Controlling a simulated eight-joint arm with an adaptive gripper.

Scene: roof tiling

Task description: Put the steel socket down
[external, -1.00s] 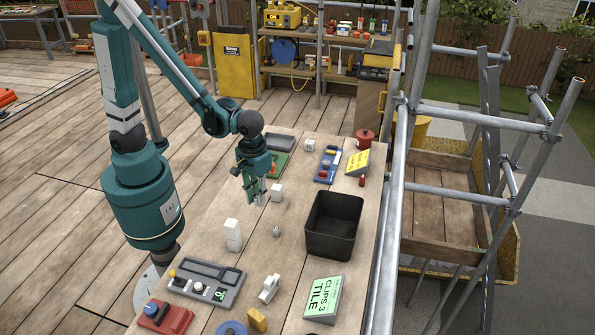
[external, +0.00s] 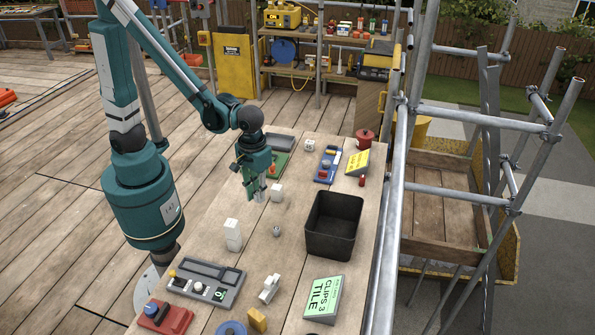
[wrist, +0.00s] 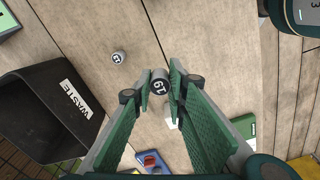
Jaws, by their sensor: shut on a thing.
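My gripper (external: 257,196) points down over the far left part of the bench. In the wrist view my gripper (wrist: 160,88) is shut on a steel socket (wrist: 159,82) with a dark numbered end face. The socket is between the fingertips, low over the wood; I cannot tell whether it touches the bench. In the external view it is too small to make out clearly. A second small steel socket (external: 277,231) stands apart on the bench, nearer the camera; it also shows in the wrist view (wrist: 118,57).
A black waste bin (external: 333,247) stands to the right. A white cube (external: 277,192) is close beside my gripper. Bare wood lies around the second socket.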

